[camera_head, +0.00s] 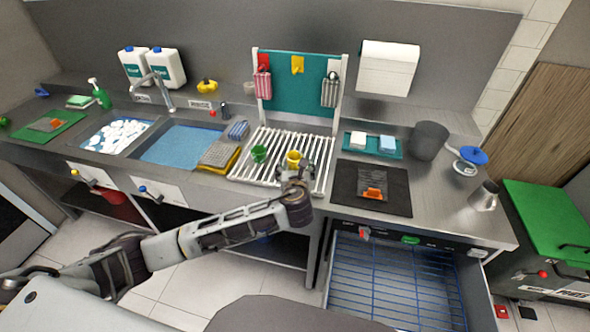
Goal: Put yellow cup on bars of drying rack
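The yellow cup (293,158) stands at the middle of the drying rack (262,141), seemingly upright on its white bars. A green cup (259,153) stands on the bars to its left. My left gripper (299,168) is right at the yellow cup, on its near right side, with my arm reaching in from the left. The fingers are small and partly merge with the cup, so I cannot tell whether they are closed on it or touch it. My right gripper is not in view.
A teal pegboard (295,84) stands behind the rack. A dark mat (346,196) with an orange-handled tool lies to the right. Folded cloths (219,154) and water-filled sinks lie left. An open drawer with a blue wire rack (385,280) juts out below.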

